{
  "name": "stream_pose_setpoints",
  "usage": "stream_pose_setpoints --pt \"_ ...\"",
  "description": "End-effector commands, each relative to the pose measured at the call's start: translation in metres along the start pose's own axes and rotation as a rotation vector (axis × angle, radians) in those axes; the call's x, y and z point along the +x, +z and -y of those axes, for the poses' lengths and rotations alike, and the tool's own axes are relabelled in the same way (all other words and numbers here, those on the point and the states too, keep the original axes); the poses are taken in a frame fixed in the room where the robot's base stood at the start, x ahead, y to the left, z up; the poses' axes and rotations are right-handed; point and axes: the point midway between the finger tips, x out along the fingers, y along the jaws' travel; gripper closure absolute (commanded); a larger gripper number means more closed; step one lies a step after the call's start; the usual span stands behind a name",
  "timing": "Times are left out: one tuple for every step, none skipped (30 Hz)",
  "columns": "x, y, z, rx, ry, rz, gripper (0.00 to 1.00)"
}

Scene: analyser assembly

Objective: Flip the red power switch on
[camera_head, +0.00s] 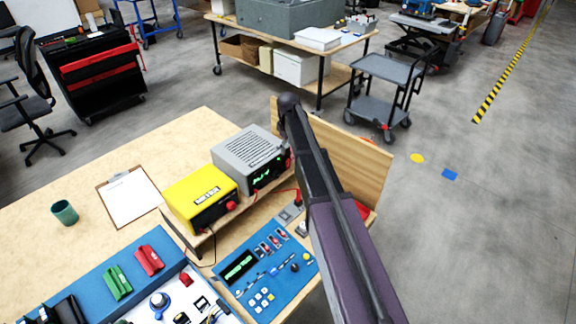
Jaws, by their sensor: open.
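I cannot tell for sure which red part is the power switch. A blue control panel (268,272) at the bottom centre carries a dark display with green digits, small red-marked switches (270,246) and several buttons. A small grey box (288,215) with a red part stands just behind it, partly beside my arm. A red button (186,279) sits on the light panel at the lower left. My dark arm reaches up from the bottom right past the blue panel's right side. My gripper cannot be made out; the arm hides the area behind it.
A yellow meter (200,196) and a grey instrument (249,157) with a green trace stand on a wooden shelf behind the panel. An upright wooden board (352,160) stands behind my arm. A clipboard (131,199) and green cup (64,212) lie left. Floor at right is mostly clear.

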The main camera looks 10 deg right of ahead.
Motion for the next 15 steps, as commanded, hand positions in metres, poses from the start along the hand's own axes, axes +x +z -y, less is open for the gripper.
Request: stream_pose_setpoints --pt "0.008 0.0 0.0 0.0 0.0 0.0 0.37" --pt "0.01 0.0 0.0 0.0 0.0 0.0 0.37" --pt "0.013 0.0 0.0 0.0 0.0 0.0 0.37" --pt "0.016 0.0 0.0 0.0 0.0 0.0 0.37" --pt "0.018 0.0 0.0 0.0 0.0 0.0 0.37" --pt "0.021 0.0 0.0 0.0 0.0 0.0 0.37" --pt "0.023 0.0 0.0 0.0 0.0 0.0 0.37" --pt "0.026 0.0 0.0 0.0 0.0 0.0 0.37" --pt "0.029 0.0 0.0 0.001 0.0 0.0 0.37" --pt "0.031 0.0 0.0 0.001 0.0 0.0 0.37" --pt "0.033 0.0 0.0 0.001 0.0 0.0 0.37" --pt "0.036 0.0 -0.001 0.001 0.0 0.0 0.37" --pt "0.039 0.0 -0.001 0.001 0.0 0.0 0.37" --pt "0.041 0.0 -0.001 0.001 0.0 0.0 0.37" --pt "0.044 0.0 -0.001 0.001 0.0 0.0 0.37"
